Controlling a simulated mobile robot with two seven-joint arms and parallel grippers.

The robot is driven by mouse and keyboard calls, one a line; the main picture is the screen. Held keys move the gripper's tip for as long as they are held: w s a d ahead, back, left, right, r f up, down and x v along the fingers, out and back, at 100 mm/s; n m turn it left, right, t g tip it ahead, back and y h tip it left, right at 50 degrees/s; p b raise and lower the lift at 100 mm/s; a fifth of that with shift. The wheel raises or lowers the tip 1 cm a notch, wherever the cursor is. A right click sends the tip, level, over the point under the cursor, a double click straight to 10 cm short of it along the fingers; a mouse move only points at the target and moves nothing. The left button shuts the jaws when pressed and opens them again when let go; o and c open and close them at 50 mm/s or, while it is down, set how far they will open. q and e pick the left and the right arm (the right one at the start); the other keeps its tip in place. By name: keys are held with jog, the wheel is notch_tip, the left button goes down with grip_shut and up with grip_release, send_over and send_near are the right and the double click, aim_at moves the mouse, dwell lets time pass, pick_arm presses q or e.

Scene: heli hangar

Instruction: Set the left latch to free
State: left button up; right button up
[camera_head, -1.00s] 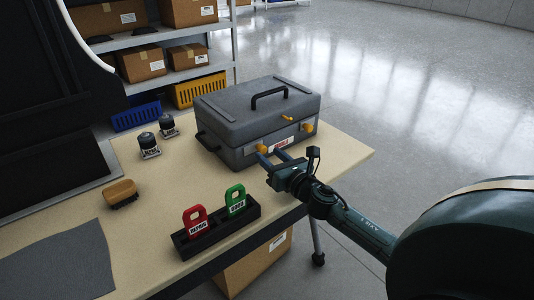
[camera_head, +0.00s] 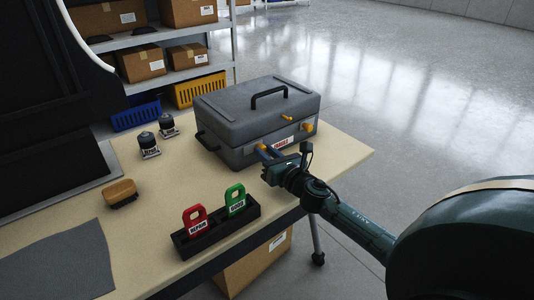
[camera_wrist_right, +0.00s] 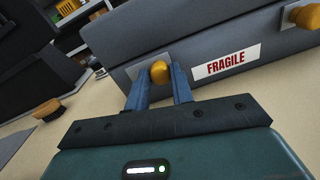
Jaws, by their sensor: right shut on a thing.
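A grey case (camera_head: 258,115) with a black top handle stands closed on the table. Its left latch (camera_wrist_right: 159,72), a yellow-orange knob on a metal plate, sits on the front face beside the FRAGILE label (camera_wrist_right: 226,62). My right gripper (camera_head: 266,150) is at the case front, its blue fingers shut on the left latch, one on each side of the knob. In the head view the fingers hide most of that latch. The right latch (camera_head: 307,127) is a similar yellow knob; it also shows in the right wrist view (camera_wrist_right: 305,16). My left gripper is out of view.
A black rack (camera_head: 218,232) with a red tag (camera_head: 194,219) and a green tag (camera_head: 236,200) stands near the table's front edge. A brush (camera_head: 121,193), two small dark items (camera_head: 148,144) and a grey cloth (camera_head: 62,268) lie to the left. Shelves stand behind.

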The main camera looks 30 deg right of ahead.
aim_at(247, 150)
grip_shut()
jog(key=a, duration=0.3)
jog(key=shift+s+a+p, duration=0.15)
jog(key=shift+p, duration=0.25)
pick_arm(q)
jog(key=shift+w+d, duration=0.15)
pick_arm(e)
jog(key=shift+a, duration=0.1)
jog(key=o, duration=0.8)
grip_release()
jog(key=shift+o, duration=0.2)
jog(key=s+b, duration=0.1)
jog(key=s, duration=1.1)
jog(key=shift+s+f, duration=0.1)
jog(key=shift+s, duration=0.15)
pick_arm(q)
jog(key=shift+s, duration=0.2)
pick_arm(e)
jog(key=shift+s, duration=0.35)
